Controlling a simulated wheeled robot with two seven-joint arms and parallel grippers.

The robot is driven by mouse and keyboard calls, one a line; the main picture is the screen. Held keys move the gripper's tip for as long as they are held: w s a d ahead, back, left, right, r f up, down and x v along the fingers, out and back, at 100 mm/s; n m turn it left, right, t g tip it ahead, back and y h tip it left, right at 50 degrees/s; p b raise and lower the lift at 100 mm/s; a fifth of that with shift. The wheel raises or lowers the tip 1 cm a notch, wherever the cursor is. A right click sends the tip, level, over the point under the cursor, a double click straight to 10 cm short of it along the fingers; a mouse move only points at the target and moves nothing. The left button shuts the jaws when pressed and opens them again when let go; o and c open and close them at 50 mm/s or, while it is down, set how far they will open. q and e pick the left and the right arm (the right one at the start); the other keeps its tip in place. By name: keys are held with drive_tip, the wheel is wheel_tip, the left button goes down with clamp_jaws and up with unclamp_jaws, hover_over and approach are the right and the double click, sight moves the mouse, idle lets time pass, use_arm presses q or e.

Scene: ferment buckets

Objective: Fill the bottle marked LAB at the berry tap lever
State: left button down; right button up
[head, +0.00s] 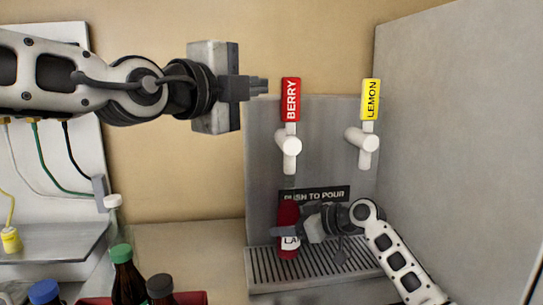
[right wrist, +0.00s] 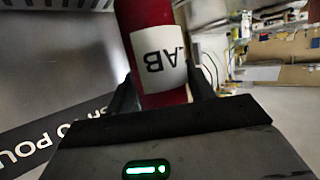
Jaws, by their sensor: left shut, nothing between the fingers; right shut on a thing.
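The bottle marked LAB (head: 288,243) looks red and stands upright over the drip grate, below the berry tap. My right gripper (head: 284,232) is shut around it from the right; in the right wrist view the bottle (right wrist: 150,40) sits between the fingers, its white label partly showing. The berry tap has a red BERRY lever (head: 291,99), which is upright, and a white spout (head: 289,150) above the bottle. My left gripper (head: 258,88) is shut and empty, just left of the berry lever, with a small gap. The bottle's mouth is hard to make out.
A yellow LEMON lever (head: 370,100) stands to the right of the berry tap. The drip grate (head: 330,266) lies below both taps. A tall grey wall (head: 460,130) closes the right side.

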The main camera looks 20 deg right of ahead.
drive_tip(key=shift+f+b, duration=0.45)
drive_tip(key=shift+b, duration=0.05)
idle(0.8)
drive_tip(key=o, duration=1.3)
